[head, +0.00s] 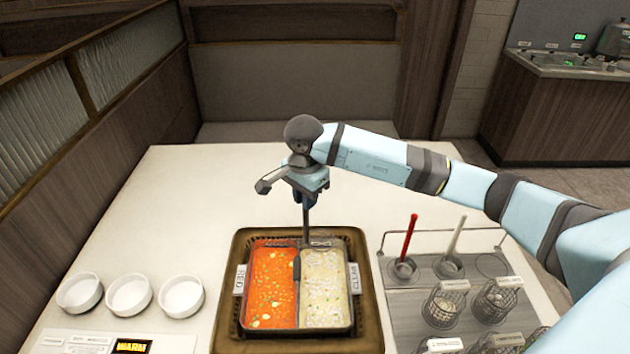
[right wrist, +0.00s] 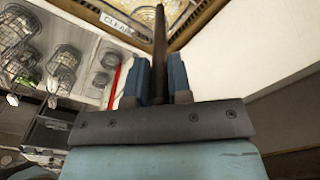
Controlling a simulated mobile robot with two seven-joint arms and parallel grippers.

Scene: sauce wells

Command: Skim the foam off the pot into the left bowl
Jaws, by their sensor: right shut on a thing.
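The pot (head: 352,326) sits in a brown surround and is split into a red broth (head: 272,290) on the left and a pale clear broth (head: 325,285) on the right. Whitish patches float on the clear side; whether they are foam I cannot tell. My right gripper (head: 306,200) is above the pot's far edge, shut on a dark upright handle (right wrist: 159,40). The handle runs down to the divider's far end; the tool's lower end is not clear. The left bowl (head: 80,293) is the leftmost of three white bowls and looks empty. My left gripper is out of view.
The middle bowl (head: 129,294) and right bowl (head: 181,296) stand beside it. Right of the pot, a rack (head: 415,305) holds a red-handled tool (head: 409,238), a cream-handled tool (head: 457,235) and several wire baskets. The white table (head: 185,205) is clear at the back left.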

